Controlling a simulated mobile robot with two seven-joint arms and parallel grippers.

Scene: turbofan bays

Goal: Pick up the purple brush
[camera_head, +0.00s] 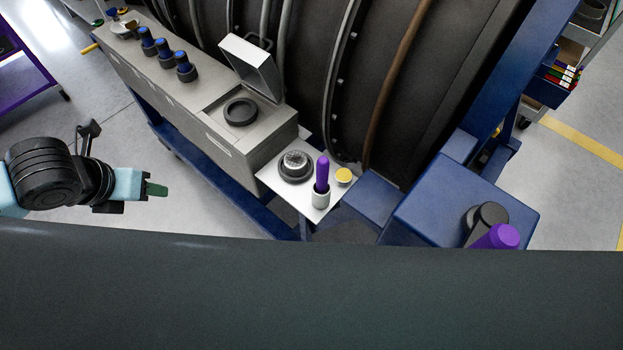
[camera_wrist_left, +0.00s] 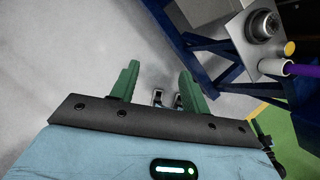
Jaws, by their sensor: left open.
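The purple brush (camera_head: 322,172) stands upright in a small white cup (camera_head: 320,197) on a white shelf plate (camera_head: 309,214). Its purple handle (camera_wrist_left: 301,69) also shows at the right edge of the left wrist view, partly cut off. My left gripper (camera_head: 157,189) is at the left in the head view, well apart from the brush, over the floor beside the grey box. In the left wrist view its green fingers (camera_wrist_left: 160,84) are apart with nothing between them. My right gripper is not in view.
A round metal part (camera_head: 295,165) and a yellow-capped item (camera_head: 343,177) share the plate. The grey box (camera_head: 190,95) carries blue-topped knobs and a raised lid (camera_head: 251,66). A blue block (camera_head: 465,200) stands at right. Floor around the left gripper is clear.

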